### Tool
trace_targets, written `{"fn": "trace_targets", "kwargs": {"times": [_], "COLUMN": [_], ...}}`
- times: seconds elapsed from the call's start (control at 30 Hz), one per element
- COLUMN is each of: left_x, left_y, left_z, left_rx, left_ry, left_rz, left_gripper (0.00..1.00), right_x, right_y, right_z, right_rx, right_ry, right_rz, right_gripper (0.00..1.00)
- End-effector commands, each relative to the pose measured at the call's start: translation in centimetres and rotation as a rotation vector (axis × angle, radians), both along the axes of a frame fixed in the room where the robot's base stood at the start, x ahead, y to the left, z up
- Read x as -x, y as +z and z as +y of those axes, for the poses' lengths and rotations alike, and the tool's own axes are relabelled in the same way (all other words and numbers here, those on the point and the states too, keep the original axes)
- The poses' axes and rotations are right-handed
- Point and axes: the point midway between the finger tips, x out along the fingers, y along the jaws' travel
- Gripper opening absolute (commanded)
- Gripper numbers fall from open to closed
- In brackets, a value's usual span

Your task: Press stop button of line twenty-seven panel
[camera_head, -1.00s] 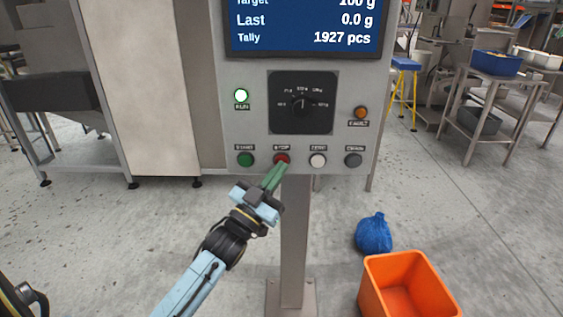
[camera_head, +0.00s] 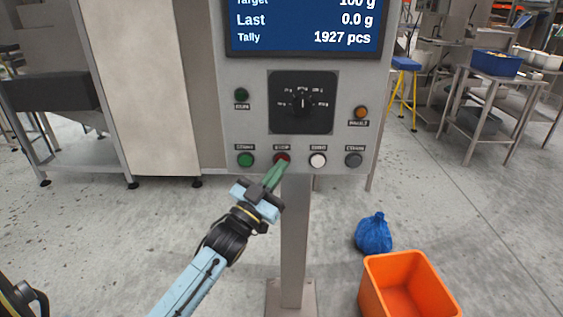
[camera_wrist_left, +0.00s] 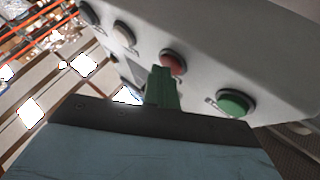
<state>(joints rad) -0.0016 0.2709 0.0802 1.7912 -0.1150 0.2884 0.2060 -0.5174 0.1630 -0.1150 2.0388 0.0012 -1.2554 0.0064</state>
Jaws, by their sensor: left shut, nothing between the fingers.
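The grey control panel (camera_head: 230,130) stands on a post and has a row of buttons along its lower edge. The red stop button (camera_head: 281,158) is second from the left, between the green start button (camera_head: 246,160) and a white button (camera_head: 318,160). My left gripper (camera_head: 280,168) is shut and empty, its green fingertips at the red button and partly covering its lower side. In the left wrist view the red button (camera_wrist_left: 173,61) is just beyond the fingertips (camera_wrist_left: 161,72); I cannot tell whether they touch. The RUN lamp (camera_head: 241,95) is dark green, unlit. My right gripper is out of view.
The panel carries a dial (camera_head: 302,103), an orange fault lamp (camera_head: 361,112), a dark grey button (camera_head: 353,160) and a blue screen (camera_head: 305,28). An orange crate (camera_head: 372,285) and a blue bag (camera_head: 374,234) are on the floor at right. The floor around the post is otherwise clear.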

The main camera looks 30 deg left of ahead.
Motion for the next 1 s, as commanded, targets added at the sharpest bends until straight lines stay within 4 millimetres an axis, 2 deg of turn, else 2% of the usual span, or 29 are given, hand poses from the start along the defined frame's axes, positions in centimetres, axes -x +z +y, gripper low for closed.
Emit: {"fn": "trace_targets", "kwargs": {"times": [0.23, 0.5, 0.87, 1.0], "left_x": [0.2, 1.4, 1.6, 2.5], "left_y": [0.1, 0.1, 0.0, 0.1], "left_z": [-0.1, -0.8, -0.9, -1.5], "left_rx": [0.000, 0.000, 0.000, 0.002], "left_ry": [0.001, 0.002, 0.001, -0.001], "left_rz": [0.001, 0.001, 0.001, 0.002], "left_gripper": [0.00, 0.00, 0.00, 0.00], "right_x": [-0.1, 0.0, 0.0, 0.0], "right_y": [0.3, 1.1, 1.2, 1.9], "right_z": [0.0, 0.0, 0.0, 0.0], "right_rx": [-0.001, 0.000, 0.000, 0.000], "right_ry": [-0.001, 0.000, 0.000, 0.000], "right_rz": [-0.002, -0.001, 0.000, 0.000], "right_gripper": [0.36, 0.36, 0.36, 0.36]}}
